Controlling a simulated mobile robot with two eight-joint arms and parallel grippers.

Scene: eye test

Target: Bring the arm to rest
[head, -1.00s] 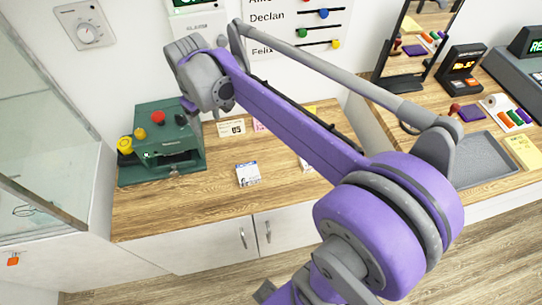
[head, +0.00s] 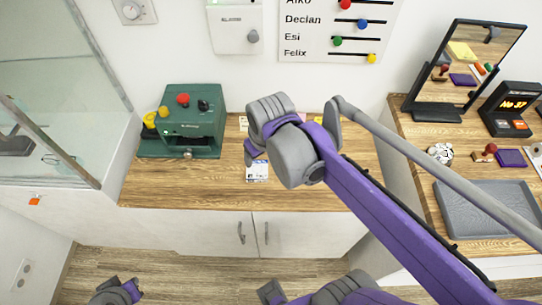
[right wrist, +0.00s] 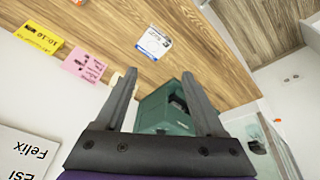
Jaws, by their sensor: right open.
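My right arm reaches in from the right in the head view, with its grey wrist (head: 298,155) over the wooden counter (head: 190,190). The fingers are largely hidden behind the wrist there. In the right wrist view my right gripper (right wrist: 159,75) is open, its two dark fingers apart with nothing held between them. The green machine (right wrist: 160,112) shows beyond and between the fingers, with a gap I cannot judge. My left gripper is not in view; a grey and purple part of mine shows at the bottom left of the head view.
The green machine (head: 195,125) stands at the counter's left, near a glass cabinet (head: 70,80). A small white-and-blue card (head: 257,172) lies below my wrist. A mirror (head: 465,65), a display (head: 512,108) and a grey tray (head: 485,215) are on the right counter.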

